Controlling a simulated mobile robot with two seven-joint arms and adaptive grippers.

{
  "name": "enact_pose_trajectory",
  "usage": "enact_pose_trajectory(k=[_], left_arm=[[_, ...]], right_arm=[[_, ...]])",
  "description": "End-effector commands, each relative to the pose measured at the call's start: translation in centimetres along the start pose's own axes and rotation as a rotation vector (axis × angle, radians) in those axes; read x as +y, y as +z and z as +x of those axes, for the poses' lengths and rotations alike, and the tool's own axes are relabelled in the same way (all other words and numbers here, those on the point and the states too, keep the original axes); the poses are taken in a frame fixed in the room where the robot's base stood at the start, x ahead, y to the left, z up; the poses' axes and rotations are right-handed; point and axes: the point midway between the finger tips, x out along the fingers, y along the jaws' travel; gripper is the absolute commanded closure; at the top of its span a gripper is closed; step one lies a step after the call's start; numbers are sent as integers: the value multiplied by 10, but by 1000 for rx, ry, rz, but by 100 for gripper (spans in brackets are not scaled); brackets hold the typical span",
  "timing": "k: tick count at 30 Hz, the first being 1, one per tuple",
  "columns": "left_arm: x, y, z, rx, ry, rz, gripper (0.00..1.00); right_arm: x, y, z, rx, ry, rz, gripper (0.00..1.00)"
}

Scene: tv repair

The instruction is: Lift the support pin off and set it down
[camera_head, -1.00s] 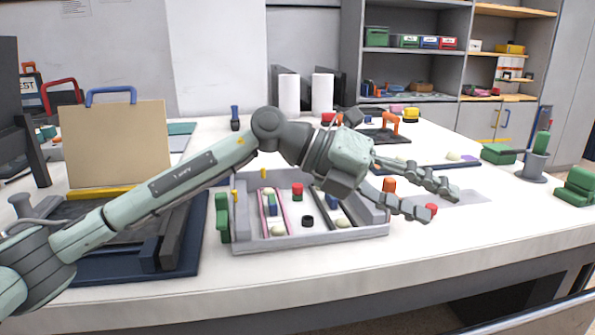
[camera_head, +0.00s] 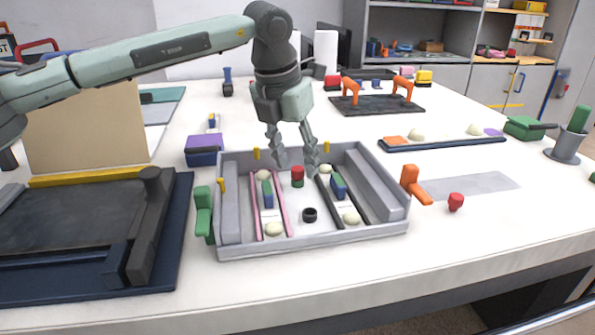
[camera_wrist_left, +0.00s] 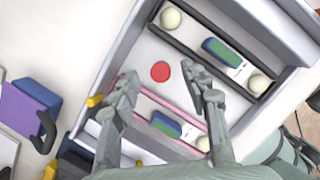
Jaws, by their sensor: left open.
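A small upright pin with a red top and green lower part (camera_head: 297,176), which looks like the support pin, stands inside the grey tray (camera_head: 325,247). From above, its round red top (camera_wrist_left: 160,71) shows in the left wrist view. My left gripper (camera_head: 296,166) points down over the tray, open and empty. Its fingertips are spread to either side of the pin and just above or around it; the exact height is hard to tell. The left wrist view also shows the open fingers (camera_wrist_left: 160,84). My right gripper is not in view.
The tray also holds a black ring (camera_head: 309,215), pink rails (camera_head: 256,208), dark rails and cream knobs. A green clamp (camera_head: 203,213) and an orange clamp (camera_head: 414,185) flank it. A red knob (camera_head: 456,201) lies right, near a bare grey mat (camera_head: 475,186). The front table strip is clear.

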Motion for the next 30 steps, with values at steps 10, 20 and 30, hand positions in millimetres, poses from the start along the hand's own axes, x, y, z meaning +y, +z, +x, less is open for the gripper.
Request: enact_pose_trajectory(k=[10, 20, 30], left_arm=[[-1, 0, 11, -1, -2, 1, 54], [-1, 0, 11, -1, -2, 1, 89], [-1, 0, 10, -1, -2, 1, 90]], right_arm=[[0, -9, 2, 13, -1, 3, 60], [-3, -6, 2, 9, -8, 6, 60], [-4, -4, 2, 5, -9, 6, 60]])
